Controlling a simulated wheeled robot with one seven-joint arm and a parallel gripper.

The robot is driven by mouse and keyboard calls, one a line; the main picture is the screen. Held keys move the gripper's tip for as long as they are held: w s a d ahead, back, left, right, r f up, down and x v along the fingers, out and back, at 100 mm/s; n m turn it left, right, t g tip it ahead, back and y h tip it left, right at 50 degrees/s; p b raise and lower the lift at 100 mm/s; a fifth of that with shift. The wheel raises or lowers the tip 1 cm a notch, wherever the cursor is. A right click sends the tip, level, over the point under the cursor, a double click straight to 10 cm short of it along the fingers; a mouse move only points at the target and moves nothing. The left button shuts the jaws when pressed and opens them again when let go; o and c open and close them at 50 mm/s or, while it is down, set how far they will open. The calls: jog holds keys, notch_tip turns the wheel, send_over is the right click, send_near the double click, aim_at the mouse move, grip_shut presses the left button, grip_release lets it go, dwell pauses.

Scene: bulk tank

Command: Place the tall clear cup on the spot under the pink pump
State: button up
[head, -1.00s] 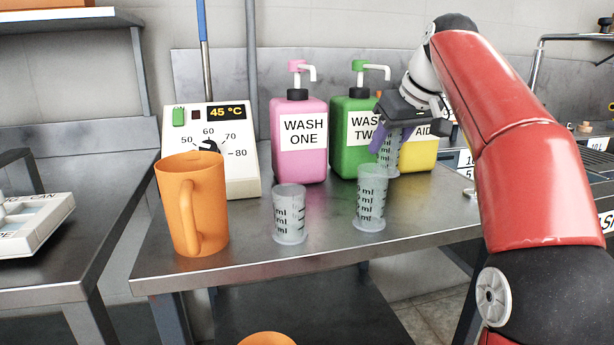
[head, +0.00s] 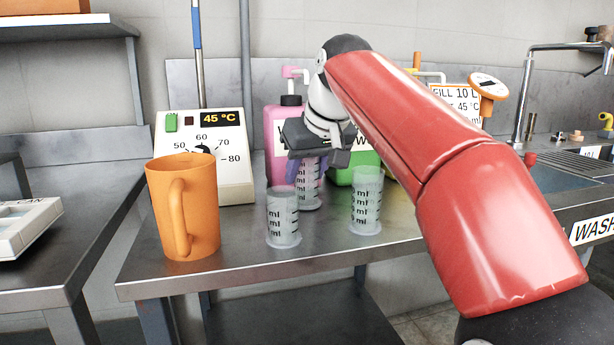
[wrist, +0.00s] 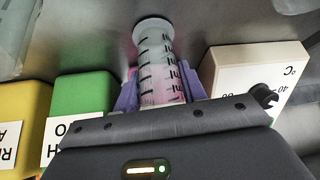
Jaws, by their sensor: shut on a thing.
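My gripper (head: 306,168) is shut on a clear measuring cup with black ml marks (head: 308,192), held upright in front of the pink bottle. The wrist view shows this cup (wrist: 156,62) between the purple fingers, tinted pink inside. I cannot tell whether its base touches the counter. The pink bottle (head: 276,165) with its pink pump (head: 294,72) stands behind, its label mostly hidden by my gripper. The spot under the pump is hidden. Two other clear cups stand nearer the front edge, one left (head: 283,225) and one right (head: 366,205).
An orange jug (head: 200,205) and a temperature dial box (head: 228,180) stand to the left. The green bottle (head: 345,176) is right of the pink one, partly hidden by my arm. In the wrist view, the yellow bottle (wrist: 22,105) stands beside the green bottle (wrist: 82,95).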

jog(key=o, duration=0.9)
jog(key=shift+f, duration=0.15)
jog(key=shift+o, duration=0.2)
jog(key=shift+r, duration=0.3)
jog(key=p+v, duration=0.3)
jog(key=v, duration=0.8)
jog(key=shift+s+r, duration=0.25)
jog(key=shift+d, duration=0.2)
